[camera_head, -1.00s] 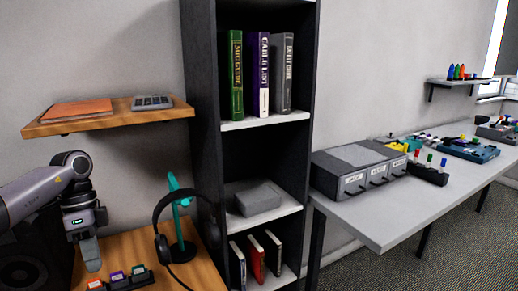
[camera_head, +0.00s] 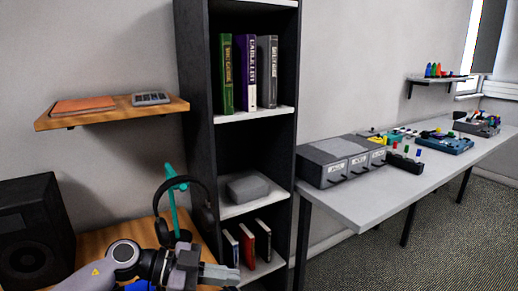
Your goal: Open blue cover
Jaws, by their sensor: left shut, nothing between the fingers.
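My left gripper (camera_head: 222,272) is low in the picture, in front of the shelf unit's lower part. Its fingers point right and are together, with nothing between them. A bright blue piece (camera_head: 140,286) shows at the bottom edge under my left arm, mostly cut off; I cannot tell if it is the blue cover. A blue-teal box (camera_head: 446,144) sits far off on the long grey table. No other blue cover can be made out. My right gripper is not in view.
A headphone stand (camera_head: 173,212) with black headphones stands on the wooden desk (camera_head: 100,243), close behind my left arm. A black speaker (camera_head: 32,232) is at left. The shelf unit (camera_head: 196,100) holds books and a grey box. A grey drawer box (camera_head: 340,160) stands on the long table.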

